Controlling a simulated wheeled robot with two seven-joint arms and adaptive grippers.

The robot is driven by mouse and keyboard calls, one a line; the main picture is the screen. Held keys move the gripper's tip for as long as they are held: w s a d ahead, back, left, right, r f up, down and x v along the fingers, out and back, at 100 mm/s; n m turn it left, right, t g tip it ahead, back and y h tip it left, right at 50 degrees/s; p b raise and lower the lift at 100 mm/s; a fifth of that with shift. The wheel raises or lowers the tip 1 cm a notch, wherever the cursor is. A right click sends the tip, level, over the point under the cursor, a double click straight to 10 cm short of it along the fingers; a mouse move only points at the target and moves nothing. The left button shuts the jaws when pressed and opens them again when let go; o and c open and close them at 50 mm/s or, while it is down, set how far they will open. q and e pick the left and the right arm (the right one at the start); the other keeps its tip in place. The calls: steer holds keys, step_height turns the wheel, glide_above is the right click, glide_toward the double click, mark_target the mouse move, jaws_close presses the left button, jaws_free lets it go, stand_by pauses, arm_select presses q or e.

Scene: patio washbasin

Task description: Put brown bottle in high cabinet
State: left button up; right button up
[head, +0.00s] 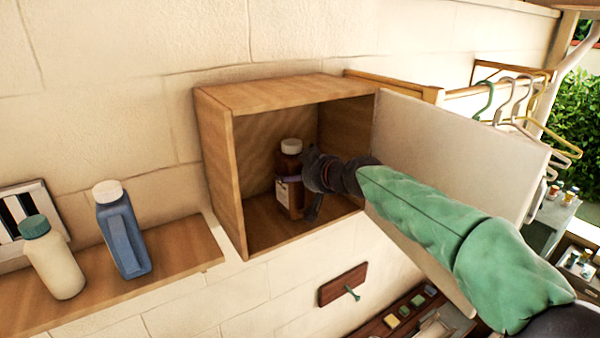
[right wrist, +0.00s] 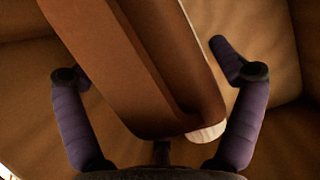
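The brown bottle (head: 291,190), with a white cap and a pale label, stands inside the open wooden high cabinet (head: 222,165), on its floor. My right gripper (head: 298,190) reaches into the cabinet at the bottle's right side. In the right wrist view the bottle (right wrist: 160,75) lies between the two purple fingers of my right gripper (right wrist: 155,75). The fingers are spread, with gaps visible on both sides of the bottle, so it looks open around it. My left gripper does not show.
The white cabinet door (head: 450,140) stands open to the right, beside my right arm. A shelf (head: 180,255) at left holds a blue bottle (head: 122,235) and a cream bottle with a green cap (head: 52,262). Hangers (head: 520,105) hang from a rail at right.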

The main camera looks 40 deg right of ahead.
steer(key=shift+r, duration=0.1)
stand_by(0.3)
steer(key=b+v, duration=0.3)
steer(key=v, duration=0.9)
